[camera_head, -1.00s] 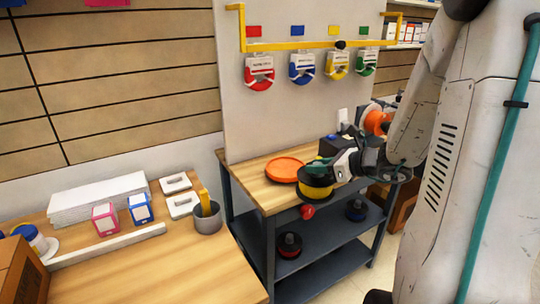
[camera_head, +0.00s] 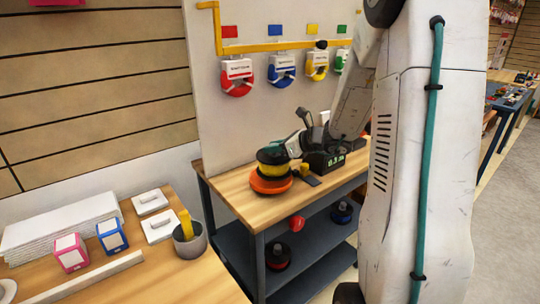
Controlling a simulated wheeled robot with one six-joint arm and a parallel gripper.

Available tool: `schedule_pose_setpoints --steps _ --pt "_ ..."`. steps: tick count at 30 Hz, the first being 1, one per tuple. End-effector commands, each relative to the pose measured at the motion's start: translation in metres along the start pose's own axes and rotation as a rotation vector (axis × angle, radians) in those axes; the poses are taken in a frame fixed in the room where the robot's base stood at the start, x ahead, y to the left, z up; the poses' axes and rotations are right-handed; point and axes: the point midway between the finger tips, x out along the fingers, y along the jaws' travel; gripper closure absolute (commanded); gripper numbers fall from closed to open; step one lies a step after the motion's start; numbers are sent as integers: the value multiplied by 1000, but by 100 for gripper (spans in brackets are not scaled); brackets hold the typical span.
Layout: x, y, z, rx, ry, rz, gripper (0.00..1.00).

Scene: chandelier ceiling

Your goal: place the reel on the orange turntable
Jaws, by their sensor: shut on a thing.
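The reel (camera_head: 272,169), yellow with black flanges, is at my gripper (camera_head: 281,150), which is shut on it from above and from the right. The orange turntable (camera_head: 268,187) lies on the wooden top of the workbench (camera_head: 226,183), directly under the reel. The reel covers much of the turntable, and only its rim and front show. I cannot tell whether the reel touches the turntable or hangs just above it. The fingertips are small and partly hidden at the reel's top.
More reels (camera_head: 278,255) sit on the shelf below. A panel (camera_head: 254,101) with hanging coloured tape dispensers rises behind. A second wooden table (camera_head: 175,268) is at lower left.

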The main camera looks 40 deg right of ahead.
Motion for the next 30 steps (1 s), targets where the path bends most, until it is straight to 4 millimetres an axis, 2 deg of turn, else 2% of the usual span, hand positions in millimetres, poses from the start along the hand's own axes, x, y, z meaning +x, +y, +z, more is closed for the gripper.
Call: schedule_pose_setpoints --steps 3,8,15,27,28,30 --pt "16 -7 5 -1 0 1 100" --pt "22 -10 4 1 0 -1 100" --pt "34 -10 -24 4 1 0 100" --pt "36 -10 -29 0 -1 -1 100" --pt "36 -10 -29 1 0 -1 68" --pt "36 -10 -29 0 0 -1 52"
